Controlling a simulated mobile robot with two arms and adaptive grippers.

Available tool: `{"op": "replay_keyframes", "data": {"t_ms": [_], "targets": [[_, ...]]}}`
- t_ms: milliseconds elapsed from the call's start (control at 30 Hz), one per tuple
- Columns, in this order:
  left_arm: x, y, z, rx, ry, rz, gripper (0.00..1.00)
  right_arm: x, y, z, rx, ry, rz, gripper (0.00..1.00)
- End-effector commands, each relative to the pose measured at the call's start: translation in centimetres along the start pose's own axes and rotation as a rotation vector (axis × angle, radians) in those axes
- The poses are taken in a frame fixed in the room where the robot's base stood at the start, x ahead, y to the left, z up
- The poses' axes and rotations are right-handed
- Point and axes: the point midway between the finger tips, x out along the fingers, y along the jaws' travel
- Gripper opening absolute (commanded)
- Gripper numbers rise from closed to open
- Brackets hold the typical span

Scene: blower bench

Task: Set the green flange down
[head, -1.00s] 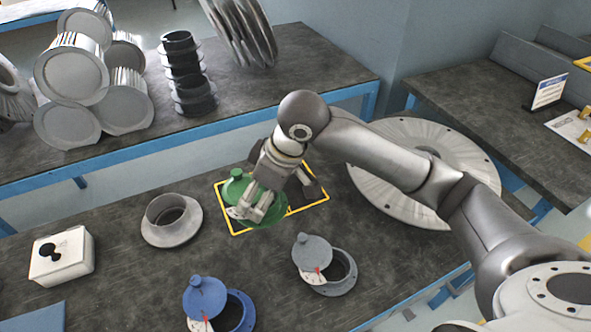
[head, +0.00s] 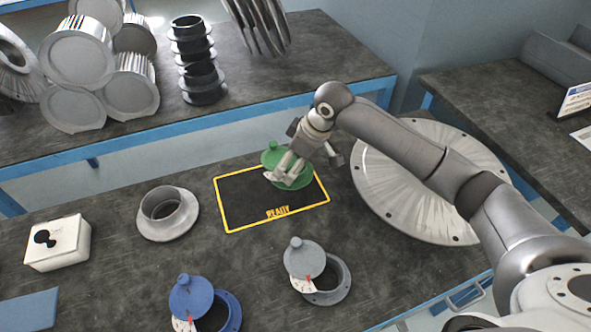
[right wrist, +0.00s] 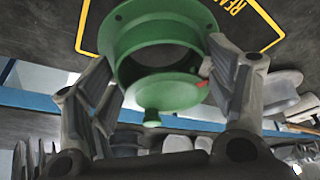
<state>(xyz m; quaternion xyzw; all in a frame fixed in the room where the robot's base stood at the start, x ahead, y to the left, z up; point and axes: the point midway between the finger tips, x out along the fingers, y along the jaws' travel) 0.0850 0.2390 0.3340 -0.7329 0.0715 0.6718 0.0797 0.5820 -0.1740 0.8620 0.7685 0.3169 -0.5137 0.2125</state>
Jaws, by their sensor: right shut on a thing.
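The green flange (head: 297,179) has a round rim and a green lid with a knob. It is in my right gripper (head: 288,170), over the far right part of the yellow-outlined READY area (head: 240,200) in the head view. In the right wrist view the flange (right wrist: 165,18) sits between the two fingers of the right gripper (right wrist: 165,85), with a small red mark at its side. The gripper hides part of the flange in the head view. I cannot tell whether its underside touches the bench. My left gripper is not in view.
A grey flange (head: 167,213) stands left of the outline. A grey-lidded flange (head: 318,272) and a blue-lidded flange (head: 205,306) stand nearer. A large metal disc (head: 432,190) lies to the right, under my arm. A white box (head: 58,243) is far left. Most of the outlined area is bare.

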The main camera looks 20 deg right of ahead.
Motion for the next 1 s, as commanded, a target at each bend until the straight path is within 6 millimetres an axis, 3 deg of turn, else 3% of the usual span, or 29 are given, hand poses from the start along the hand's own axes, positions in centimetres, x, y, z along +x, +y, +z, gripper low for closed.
{"op": "replay_keyframes", "data": {"t_ms": [300, 500, 867, 900, 1000], "targets": [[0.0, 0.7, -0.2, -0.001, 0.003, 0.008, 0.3, 2.0, 1.7, 0.6, 0.001, 0.0, -0.001, 0.45], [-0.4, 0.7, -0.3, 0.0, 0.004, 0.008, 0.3, 4.5, 1.6, 1.7, -0.001, 0.0, 0.0, 0.45], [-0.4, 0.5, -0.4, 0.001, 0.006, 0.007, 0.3, 4.9, 1.6, 1.8, -0.001, 0.002, 0.0, 0.44], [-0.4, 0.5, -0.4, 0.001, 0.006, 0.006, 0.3, 5.0, 1.6, 1.9, -0.001, 0.0, 0.0, 0.79], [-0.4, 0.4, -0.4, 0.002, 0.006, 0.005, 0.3, 5.0, 1.6, 1.9, -0.001, 0.0, 0.0, 0.91]]}}
